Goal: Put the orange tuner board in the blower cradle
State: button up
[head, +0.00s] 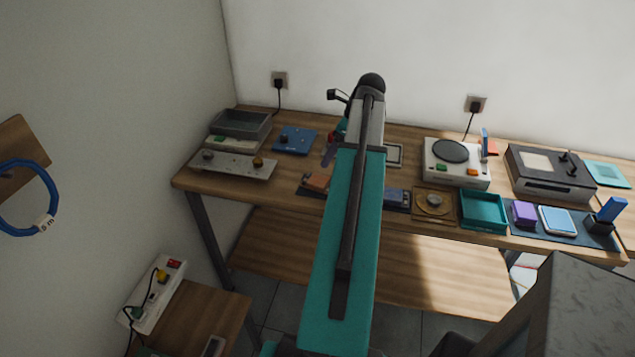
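My arm reaches forward over the workbench, and its own links cover my gripper, so I cannot see its fingers or whether it holds anything. Two orange things could be the tuner board, and I cannot tell which. One is a flat orange piece (318,181) on a dark base at the bench's front edge, just left of my arm. The other is a thin orange-red piece (492,147) standing upright beside a blue one, right of the turntable. I cannot identify the blower cradle for certain; a dark holder (599,226) with a blue piece upright in it stands at the front right.
The workbench (400,210) is crowded. A turntable unit (470,172), a dark player (540,185), a teal tray (483,210) and a purple block (524,213) stand on the right. A grey bin (240,123) and a pale panel (232,166) are on the left.

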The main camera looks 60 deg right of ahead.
jog(key=shift+s+d, duration=0.1)
jog(key=shift+s, duration=0.1)
jog(key=p, duration=0.2)
send_over(319, 180)
jog(key=s, duration=0.3)
jog(key=shift+w+d+f, duration=0.1)
jog(key=shift+w+f, duration=0.05)
jog(key=shift+f, duration=1.85)
jog(key=shift+w+d+f, duration=0.1)
jog(key=shift+f, duration=1.9)
jog(key=shift+w+f+p, duration=0.1)
jog(key=shift+f+p, duration=0.05)
jog(key=shift+p, duration=0.15)
jog(key=shift+p+x, duration=1.15)
jog(key=shift+x, duration=1.25)
jog(key=c, duration=1)
